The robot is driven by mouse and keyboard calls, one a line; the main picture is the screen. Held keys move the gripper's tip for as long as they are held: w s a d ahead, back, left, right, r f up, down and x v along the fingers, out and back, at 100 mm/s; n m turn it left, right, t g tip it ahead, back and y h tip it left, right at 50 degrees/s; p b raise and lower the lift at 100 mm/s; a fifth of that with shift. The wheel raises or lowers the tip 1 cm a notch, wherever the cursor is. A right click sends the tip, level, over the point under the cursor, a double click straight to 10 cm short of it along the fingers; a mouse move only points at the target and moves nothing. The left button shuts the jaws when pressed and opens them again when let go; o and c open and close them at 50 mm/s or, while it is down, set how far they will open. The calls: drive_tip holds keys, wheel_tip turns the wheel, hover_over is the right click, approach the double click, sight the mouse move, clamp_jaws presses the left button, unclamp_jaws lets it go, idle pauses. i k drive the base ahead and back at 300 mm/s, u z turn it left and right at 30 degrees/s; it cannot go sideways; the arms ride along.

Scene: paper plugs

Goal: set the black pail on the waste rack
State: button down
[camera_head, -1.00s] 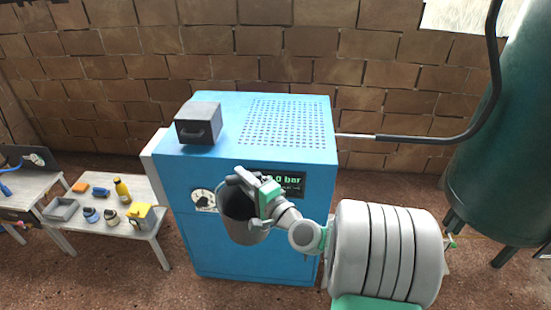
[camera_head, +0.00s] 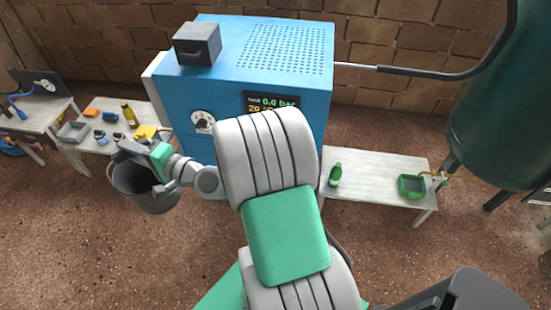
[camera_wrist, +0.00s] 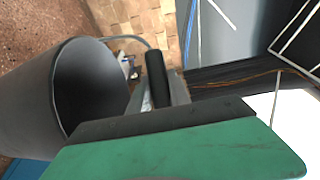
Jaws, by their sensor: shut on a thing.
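The black pail (camera_head: 152,200) looks dark grey and hangs from my gripper (camera_head: 133,148) by its handle, at the left of the head view. It is held in the air in front of the left bench and left of the blue cabinet. In the wrist view the pail (camera_wrist: 35,110) is tilted across the left side, its open mouth showing. The dark grip of its handle (camera_wrist: 157,78) sits at the jaws, which are shut on it. The inside of the pail looks empty. I cannot make out a waste rack for certain.
The blue cabinet (camera_head: 290,95) carries a dark box (camera_head: 196,45). The left bench (camera_head: 95,112) holds several small items. A green tank (camera_head: 500,120) stands far right. The floor at lower left is clear.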

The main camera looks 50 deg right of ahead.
sight(370, 185)
drive_tip(key=u, duration=1.7)
drive_tip(key=k, duration=2)
drive_tip(key=z, duration=1)
